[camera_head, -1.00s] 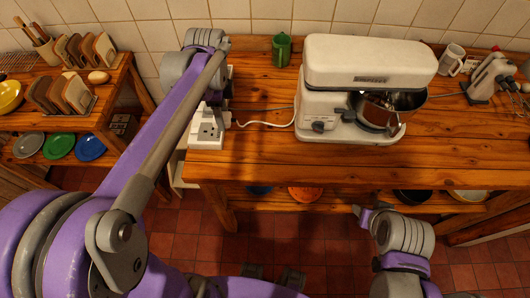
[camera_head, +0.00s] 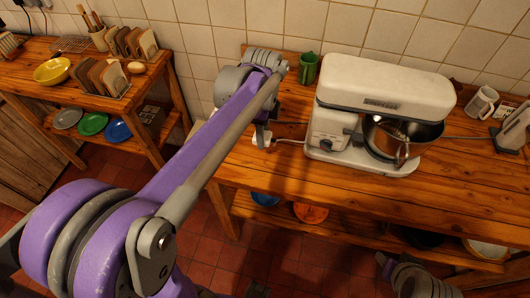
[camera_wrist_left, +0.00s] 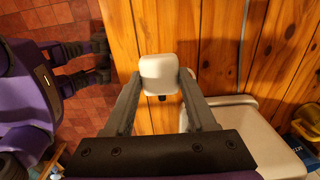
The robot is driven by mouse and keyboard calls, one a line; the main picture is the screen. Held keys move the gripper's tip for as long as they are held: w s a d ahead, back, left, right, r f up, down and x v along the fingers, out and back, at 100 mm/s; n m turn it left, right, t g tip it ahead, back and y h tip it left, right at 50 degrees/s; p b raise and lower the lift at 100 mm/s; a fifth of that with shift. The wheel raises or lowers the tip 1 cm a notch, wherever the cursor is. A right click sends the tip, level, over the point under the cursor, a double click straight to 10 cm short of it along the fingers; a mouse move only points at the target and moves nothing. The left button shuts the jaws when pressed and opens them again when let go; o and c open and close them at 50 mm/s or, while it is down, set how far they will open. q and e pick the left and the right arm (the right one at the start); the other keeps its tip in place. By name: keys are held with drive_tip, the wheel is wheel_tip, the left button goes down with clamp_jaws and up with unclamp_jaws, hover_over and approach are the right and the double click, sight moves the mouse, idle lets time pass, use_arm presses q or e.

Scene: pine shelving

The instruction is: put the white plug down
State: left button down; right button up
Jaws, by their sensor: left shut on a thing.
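The white plug (camera_wrist_left: 159,75) is a small rounded block between the two finger tips of my left gripper (camera_wrist_left: 158,82) in the left wrist view. The fingers are shut on it, and a dark part shows under its lower edge. In the head view my left gripper (camera_head: 264,122) hangs over the left end of the pine table (camera_head: 330,178), with the white plug (camera_head: 262,139) below it. I cannot tell whether the plug touches the table.
The white stand mixer (camera_head: 380,90) stands just right of the plug, with a green mug (camera_head: 306,69) behind it. A white mug (camera_head: 481,101) is farther right. A pine shelf (camera_head: 75,88) with bread racks is at left. The table front is clear.

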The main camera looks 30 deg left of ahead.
use_arm(q)
wheel_tip(320, 180, down, 7)
drive_tip(key=shift+r, duration=0.15)
idle(0.4)
drive_tip(key=shift+f+b, duration=0.55)
drive_tip(key=shift+f, duration=0.05)
drive_tip(key=shift+c, duration=1.1)
unclamp_jaws()
